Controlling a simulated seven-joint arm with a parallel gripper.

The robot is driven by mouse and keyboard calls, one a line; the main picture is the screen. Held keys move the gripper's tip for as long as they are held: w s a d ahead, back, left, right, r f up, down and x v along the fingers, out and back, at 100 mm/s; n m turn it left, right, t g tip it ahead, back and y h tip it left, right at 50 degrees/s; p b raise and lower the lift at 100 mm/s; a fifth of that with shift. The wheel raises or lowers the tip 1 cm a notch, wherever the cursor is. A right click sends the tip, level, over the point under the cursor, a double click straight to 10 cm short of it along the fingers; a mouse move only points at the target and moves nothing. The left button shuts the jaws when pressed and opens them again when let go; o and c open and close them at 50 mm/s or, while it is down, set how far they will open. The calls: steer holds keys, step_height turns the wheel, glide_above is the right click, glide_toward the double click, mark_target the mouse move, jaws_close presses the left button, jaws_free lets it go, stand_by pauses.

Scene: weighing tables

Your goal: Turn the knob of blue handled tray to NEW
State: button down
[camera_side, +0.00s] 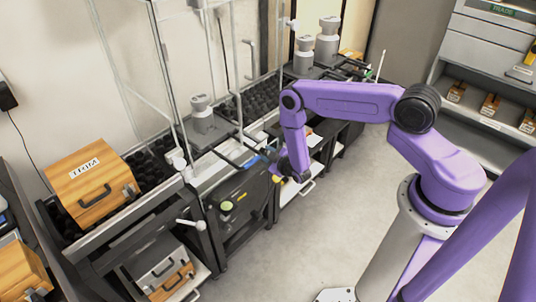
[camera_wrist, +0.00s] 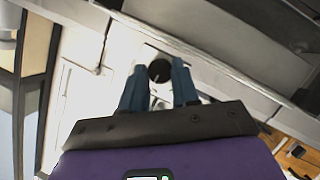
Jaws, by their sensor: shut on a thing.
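In the wrist view, my gripper (camera_wrist: 159,82) has its two blue fingers on either side of a round black knob (camera_wrist: 160,70) and is shut on it. The knob sits on a pale plate with a small light pointer mark below it. Any lettering, including NEW, is too small to read. In the side view, my gripper (camera_side: 275,160) is low at the front edge of the bench, beside the dark rail. The fingertips and knob are mostly hidden there by the wrist.
A wooden box (camera_side: 92,183) with a label stands on the left of the bench. Grey weights (camera_side: 201,112) stand behind thin metal posts. A lever with a pale end (camera_side: 188,223) sticks out at the front. Shelves (camera_side: 486,85) stand at right. The floor (camera_side: 345,210) is clear.

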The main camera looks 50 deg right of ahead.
steer(key=shift+h, duration=0.3)
stand_by(0.4)
steer(key=c, duration=0.8)
jaws_free()
steer(key=v, duration=1.7)
steer(key=shift+s, duration=0.25)
